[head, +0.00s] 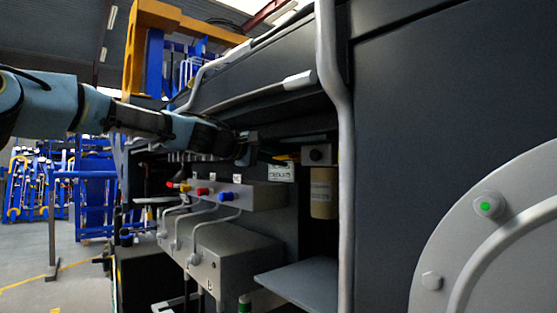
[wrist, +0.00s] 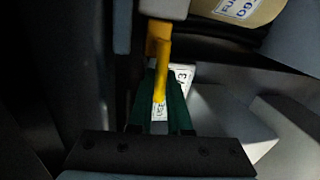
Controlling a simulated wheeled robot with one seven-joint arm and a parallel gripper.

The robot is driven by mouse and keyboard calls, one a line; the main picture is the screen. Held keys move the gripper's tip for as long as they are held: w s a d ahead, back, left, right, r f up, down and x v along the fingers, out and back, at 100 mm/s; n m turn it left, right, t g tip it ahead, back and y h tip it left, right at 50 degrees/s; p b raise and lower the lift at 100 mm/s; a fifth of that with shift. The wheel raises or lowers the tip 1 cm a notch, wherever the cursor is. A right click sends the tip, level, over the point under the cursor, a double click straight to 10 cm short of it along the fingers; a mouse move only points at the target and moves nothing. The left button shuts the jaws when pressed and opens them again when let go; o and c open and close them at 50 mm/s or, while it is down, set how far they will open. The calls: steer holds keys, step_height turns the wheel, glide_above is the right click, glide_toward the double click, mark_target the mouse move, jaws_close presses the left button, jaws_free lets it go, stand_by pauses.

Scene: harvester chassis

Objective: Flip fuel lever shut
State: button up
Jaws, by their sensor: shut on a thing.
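The yellow fuel lever (wrist: 161,62) hangs down from a pale block in the wrist view, its end between the dark green fingers of my gripper (wrist: 160,98). The gripper is shut on the lever. In the head view the lever (head: 287,158) is a small yellow bar just left of the grey valve block (head: 316,154). My gripper (head: 268,153) reaches it from the left, under the chassis edge, and its fingers are hard to make out in the shade there.
A beige labelled cylinder (head: 323,193) hangs below the valve block and shows in the wrist view (wrist: 240,8). A white label plate (head: 281,173) is under the lever. A grey vertical pipe (head: 342,130) stands close on the right. A panel with coloured knobs (head: 235,193) is lower left.

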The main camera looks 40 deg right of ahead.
jaws_close()
steer(key=shift+b, duration=0.4)
steer(key=shift+m+b, duration=0.3)
steer(key=shift+m, duration=0.1)
steer(key=shift+r, duration=0.2)
steer(key=o, duration=0.6)
jaws_free()
